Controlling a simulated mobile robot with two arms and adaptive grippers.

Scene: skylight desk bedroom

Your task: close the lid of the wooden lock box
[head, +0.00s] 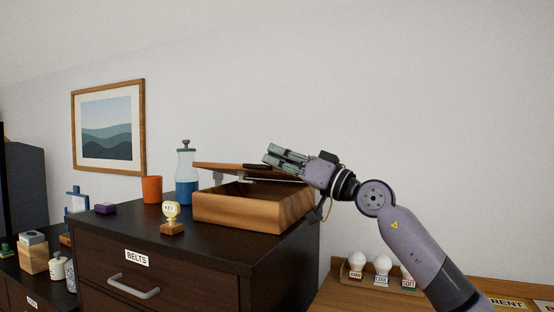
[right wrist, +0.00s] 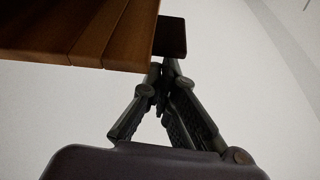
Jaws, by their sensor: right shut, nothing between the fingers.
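In the right wrist view the shut fingertips (right wrist: 165,68) are beside a brown wooden slatted surface, probably the lid (right wrist: 90,35), and a small dark piece. My left gripper is not in view.
Light bulbs in a wooden holder (head: 381,284) are on the lower surface at right.

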